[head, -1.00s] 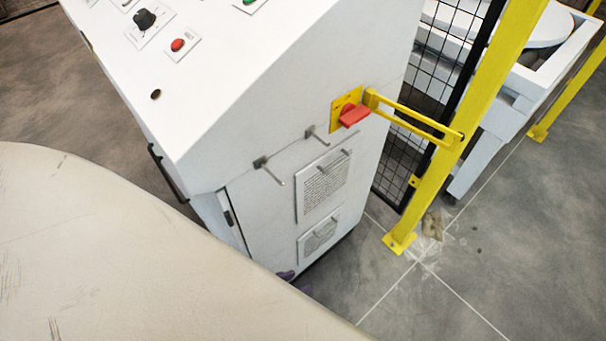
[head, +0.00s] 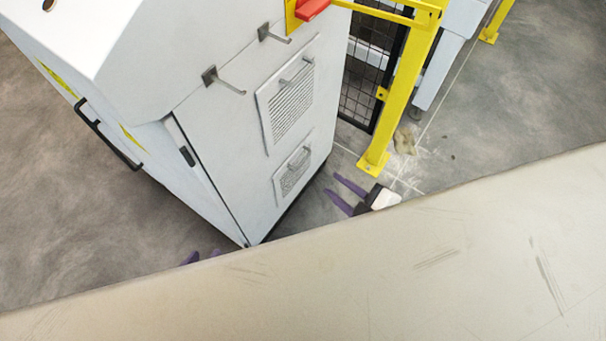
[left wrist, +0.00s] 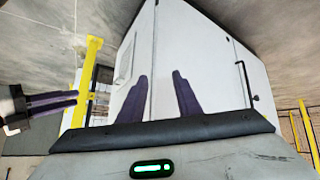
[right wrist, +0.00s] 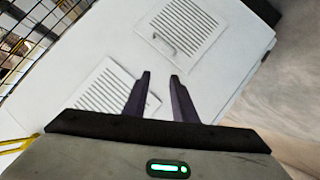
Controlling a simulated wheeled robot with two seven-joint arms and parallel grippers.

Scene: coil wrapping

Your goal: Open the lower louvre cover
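The lower louvre cover (head: 291,178) is a small slatted panel low on the white cabinet's side, lying flat against it, with a bar handle (head: 300,156). The right wrist view seems inverted; there the lower cover (right wrist: 195,22) is at the top, beyond my fingertips. The larger upper louvre cover (head: 288,110) also looks shut; in the right wrist view (right wrist: 100,88) my fingers partly hide it. My right gripper (head: 338,190) is open and empty, right of the lower cover in the head view. My left gripper (head: 203,256) shows only fingertips there, near the cabinet's bottom corner; its wrist view (left wrist: 160,78) shows it open and empty.
A yellow post (head: 398,95) and black mesh fence (head: 360,85) stand close to the cabinet's right. Two hooks (head: 227,83) stick out above the covers. A black handle (head: 110,145) is on the cabinet's left face. A pale surface (head: 400,270) blocks the lower head view.

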